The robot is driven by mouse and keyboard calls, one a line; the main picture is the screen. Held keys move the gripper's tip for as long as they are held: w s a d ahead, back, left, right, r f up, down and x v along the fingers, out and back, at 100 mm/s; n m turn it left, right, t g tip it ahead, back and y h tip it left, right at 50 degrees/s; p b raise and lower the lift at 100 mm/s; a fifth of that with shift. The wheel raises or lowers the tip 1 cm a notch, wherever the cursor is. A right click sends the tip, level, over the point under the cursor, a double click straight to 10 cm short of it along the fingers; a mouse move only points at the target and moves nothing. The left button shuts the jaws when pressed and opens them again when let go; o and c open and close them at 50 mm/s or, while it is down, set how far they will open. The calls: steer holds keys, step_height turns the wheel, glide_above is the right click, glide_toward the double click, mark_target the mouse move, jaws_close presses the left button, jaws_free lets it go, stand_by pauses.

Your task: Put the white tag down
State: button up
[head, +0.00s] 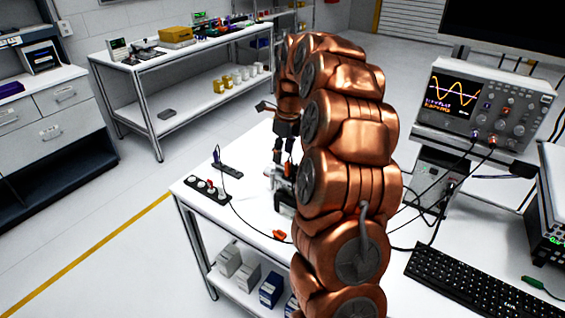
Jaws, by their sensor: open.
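My gripper (283,158) is at the end of my copper-coloured arm, pointing down over the far part of the white workbench (258,215). Its dark fingers look apart, with nothing clearly between them.
A black power strip (207,190) and a dark strip (229,171) lie at the bench's left edge. A small orange item (280,235) lies near a cable. An oscilloscope (484,103) and a keyboard (468,285) occupy the right side.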

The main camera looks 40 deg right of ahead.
step_height(320, 180, up, 8)
steer(key=b, duration=0.2)
steer(key=shift+s, duration=0.45)
steer(key=shift+d, duration=0.1)
steer(key=s+a+f+n+g, duration=0.1)
steer(key=s+a+n, duration=0.5)
steer(key=a+n, duration=0.3)
steer(key=s+a+n+g, duration=0.1)
steer(key=s+a+n, duration=0.6)
steer(key=a, duration=0.3)
steer(key=s+a+f+n, duration=0.2)
steer(key=s+f+n, duration=0.1)
steer(key=s+n, duration=0.2)
steer(key=s+a+f+n, duration=0.3)
steer(key=s+n, duration=0.2)
steer(key=s, duration=0.4)
steer(key=s+a+f+n+g, duration=0.1)
steer(key=s+a+f+n, duration=0.1)
steer(key=s+n, duration=0.4)
steer(key=shift+s+a+f, duration=0.4)
steer(key=shift+s+a, duration=0.05)
steer(key=shift+s, duration=0.3)
